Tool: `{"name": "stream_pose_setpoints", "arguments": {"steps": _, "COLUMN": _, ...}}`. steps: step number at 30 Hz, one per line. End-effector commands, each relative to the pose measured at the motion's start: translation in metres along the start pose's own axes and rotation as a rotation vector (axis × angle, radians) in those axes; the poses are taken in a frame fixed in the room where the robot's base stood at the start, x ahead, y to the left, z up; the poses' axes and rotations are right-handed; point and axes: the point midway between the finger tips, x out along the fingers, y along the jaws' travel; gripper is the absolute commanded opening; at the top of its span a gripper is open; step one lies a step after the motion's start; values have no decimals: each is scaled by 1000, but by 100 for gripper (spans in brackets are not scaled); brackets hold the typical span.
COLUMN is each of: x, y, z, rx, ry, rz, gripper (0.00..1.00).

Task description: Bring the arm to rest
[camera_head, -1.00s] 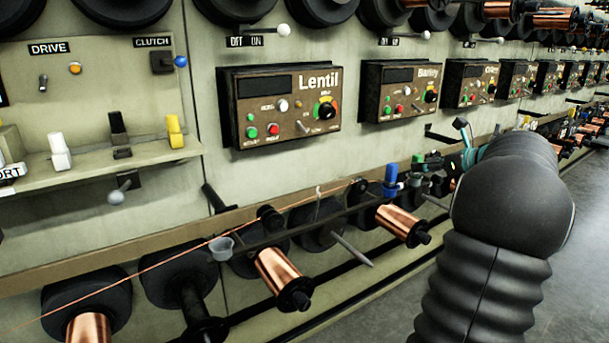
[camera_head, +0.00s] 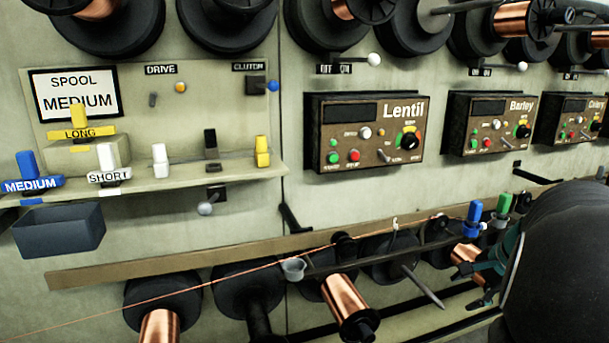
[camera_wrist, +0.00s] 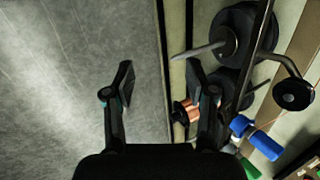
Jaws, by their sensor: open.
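My gripper (camera_wrist: 160,85) is open and empty in the wrist view, its two fingers spread above the grey floor and the edge of the machine's base. In the head view my gripper (camera_head: 474,275) shows at the right, in front of the lower spool row, partly hidden by my own dark arm. A copper spool (camera_wrist: 183,112) lies beyond the right finger in the wrist view; I see no grip on it. A blue-handled piece (camera_head: 474,218) and a green-handled piece (camera_head: 503,204) stand on the rail just above the gripper.
The Lentil panel (camera_head: 367,132) and Barley panel (camera_head: 494,124) are on the wall. A bare spindle (camera_head: 425,288) juts out from the lower row. A copper wire (camera_head: 200,290) runs to a grey cup (camera_head: 293,268). A shelf (camera_head: 175,184) holds colored handles above a dark bin (camera_head: 60,231). Floor (camera_wrist: 75,80) is clear.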

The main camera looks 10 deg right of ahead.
Motion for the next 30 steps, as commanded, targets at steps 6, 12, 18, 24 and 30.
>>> {"name": "stream_pose_setpoints", "arguments": {"steps": 6, "x": -4, "y": 25, "z": 104, "rx": -527, "ry": 19, "rz": 155, "gripper": 56}}
{"name": "stream_pose_setpoints", "arguments": {"steps": 12, "x": -13, "y": 54, "z": 178, "rx": -936, "ry": 38, "rz": 238, "gripper": 56}}
{"name": "stream_pose_setpoints", "arguments": {"steps": 18, "x": -24, "y": 82, "z": 239, "rx": -1242, "ry": 71, "rz": 248, "gripper": 56}}
{"name": "stream_pose_setpoints", "arguments": {"steps": 24, "x": -40, "y": 94, "z": 290, "rx": -1447, "ry": 93, "rz": 161, "gripper": 56}}
{"name": "stream_pose_setpoints", "arguments": {"steps": 30, "x": -54, "y": 90, "z": 320, "rx": -1552, "ry": 103, "rz": 78, "gripper": 56}}
